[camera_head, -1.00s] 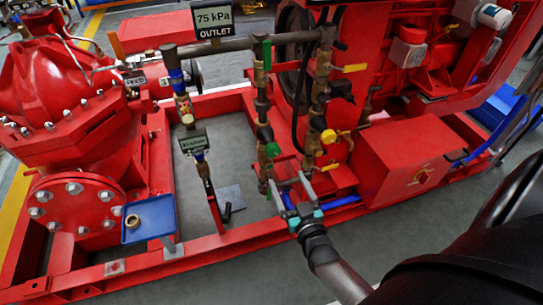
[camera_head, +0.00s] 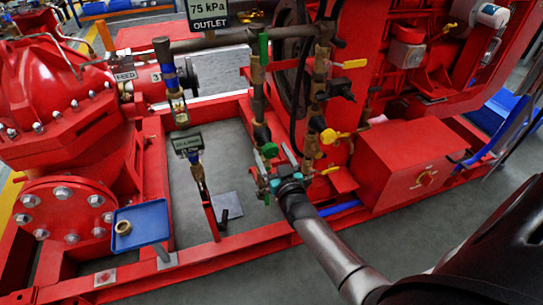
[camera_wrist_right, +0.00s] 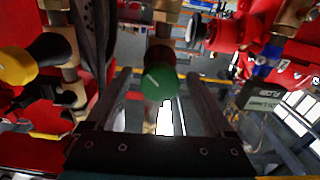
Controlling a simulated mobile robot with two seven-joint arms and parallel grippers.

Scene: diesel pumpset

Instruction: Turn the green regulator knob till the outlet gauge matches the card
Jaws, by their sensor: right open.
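The green regulator knob (camera_head: 270,150) sits on a vertical brass pipe in the middle of the head view. My right gripper (camera_head: 270,176) is open and empty, just below and in front of the knob. In the wrist view its fingers (camera_wrist_right: 160,88) stand apart on either side. A card (camera_head: 208,12) at the top reads "75 kPa OUTLET". A dark box gauge (camera_head: 187,143) stands on a pipe left of the knob; its reading is too small to tell. My left gripper is not in view.
A yellow knob (camera_head: 328,136) and a yellow lever (camera_head: 355,64) are on the pipe just right. A blue tray (camera_head: 143,222) with a brass ring is at the left. The red frame rail (camera_head: 235,240) runs below.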

